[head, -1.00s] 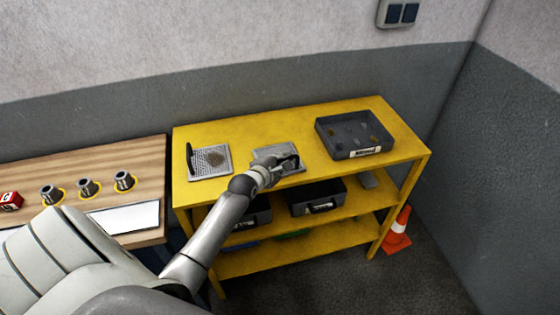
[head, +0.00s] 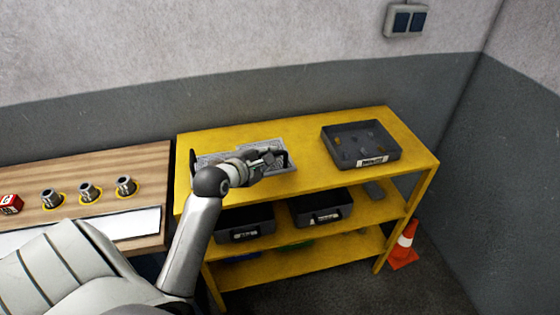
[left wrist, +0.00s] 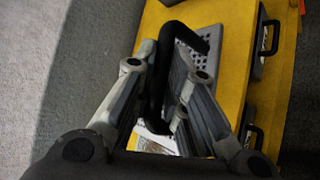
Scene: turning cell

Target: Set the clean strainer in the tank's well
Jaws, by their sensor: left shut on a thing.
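Two perforated grey strainers with black handles are on the yellow bench (head: 330,113). The left strainer (head: 205,157) has its handle upright at its left edge; my arm hides much of its plate, which showed a brown patch earlier. My left gripper (head: 272,158) is over the right strainer (head: 280,144), shut on its black handle (left wrist: 158,85). In the left wrist view the fingers (left wrist: 163,65) close around the handle, with a perforated plate (left wrist: 206,62) beyond. I cannot tell whether the strainer is lifted. No tank is identifiable. My right gripper is not in view.
A dark tray (head: 360,145) with a label and small pieces stands on the bench's right. Dark bins (head: 320,209) sit on the shelf below. A wooden table (head: 85,165) at left holds a red box (head: 10,204) and several metal cups. An orange cone (head: 404,247) stands at right.

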